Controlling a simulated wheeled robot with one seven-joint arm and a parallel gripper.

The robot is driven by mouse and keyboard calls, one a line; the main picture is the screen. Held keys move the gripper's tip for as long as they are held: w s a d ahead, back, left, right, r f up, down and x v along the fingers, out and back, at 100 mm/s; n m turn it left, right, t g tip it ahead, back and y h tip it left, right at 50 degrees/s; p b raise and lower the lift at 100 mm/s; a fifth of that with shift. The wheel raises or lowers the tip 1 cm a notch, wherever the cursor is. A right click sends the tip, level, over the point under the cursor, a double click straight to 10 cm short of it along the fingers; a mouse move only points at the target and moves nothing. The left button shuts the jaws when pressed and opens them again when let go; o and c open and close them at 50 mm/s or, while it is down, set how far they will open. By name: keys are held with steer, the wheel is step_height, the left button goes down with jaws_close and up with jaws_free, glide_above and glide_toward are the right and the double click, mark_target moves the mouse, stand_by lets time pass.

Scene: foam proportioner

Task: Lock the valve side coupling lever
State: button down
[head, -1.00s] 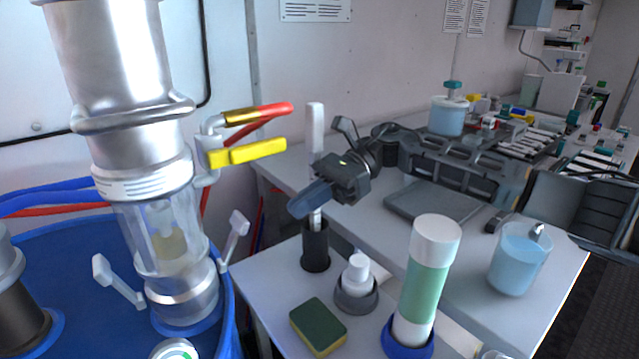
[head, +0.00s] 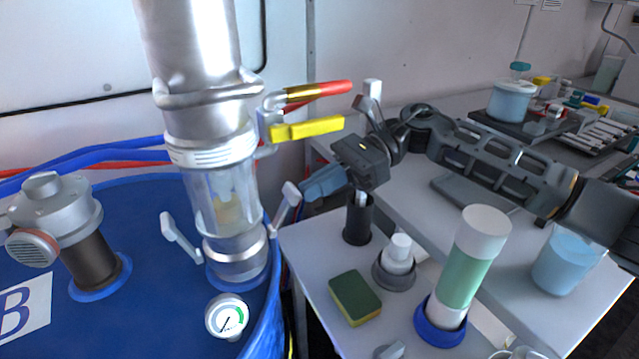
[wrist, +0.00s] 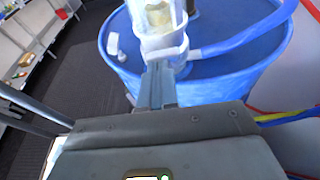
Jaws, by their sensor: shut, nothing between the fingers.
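The clear coupling (head: 222,205) stands upright on the blue drum under a metal pipe. Two pale levers stick out from its lower ring: the left lever (head: 180,240), and the right lever (head: 285,205) on the same side as the valve handles. Both are angled up and outward. My gripper (head: 308,190) is shut and empty, its blue fingertips just right of the right lever's upper end. I cannot tell whether they touch. In the wrist view the shut fingers (wrist: 157,85) point at the coupling's base (wrist: 165,50); they may hide the right lever there.
A yellow valve handle (head: 307,129) and a red one (head: 320,91) stick out above my fingers. A black holder (head: 357,220), sponge (head: 355,298) and green-filled cylinder (head: 465,265) stand on the bench below my arm. A pressure gauge (head: 227,315) sits in front of the coupling.

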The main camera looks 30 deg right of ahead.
steer(key=shift+a+r+h+p, duration=0.7)
steer(key=shift+a+r+p, duration=0.15)
steer(key=shift+a+r, duration=0.15)
